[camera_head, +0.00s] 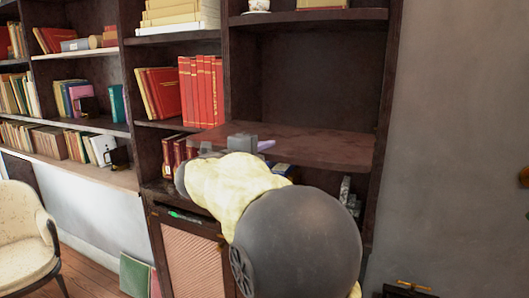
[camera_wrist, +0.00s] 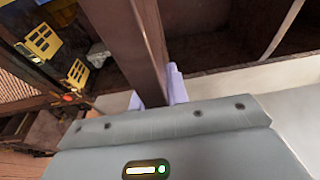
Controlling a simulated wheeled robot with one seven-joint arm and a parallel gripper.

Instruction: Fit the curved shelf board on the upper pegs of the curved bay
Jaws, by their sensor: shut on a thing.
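The shelf board (camera_head: 318,147) is a wide reddish-brown plank with a curved front edge. It lies roughly level across the dark curved bay (camera_head: 310,85) at the right of the bookcase in the head view. My gripper (camera_head: 262,146) is shut on the board's front left part. In the wrist view, the two lilac fingers of my gripper (camera_wrist: 157,92) stand on either side of the board (camera_wrist: 131,42), seen nearly edge-on. I cannot see the upper pegs, nor tell whether the board touches them.
Red books (camera_head: 201,92) stand in the bay to the left, close to the board's left end. A fixed shelf (camera_head: 308,16) with a small pot (camera_head: 258,5) is above. Books and small things sit below the board. A cream chair (camera_head: 22,232) stands at the left.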

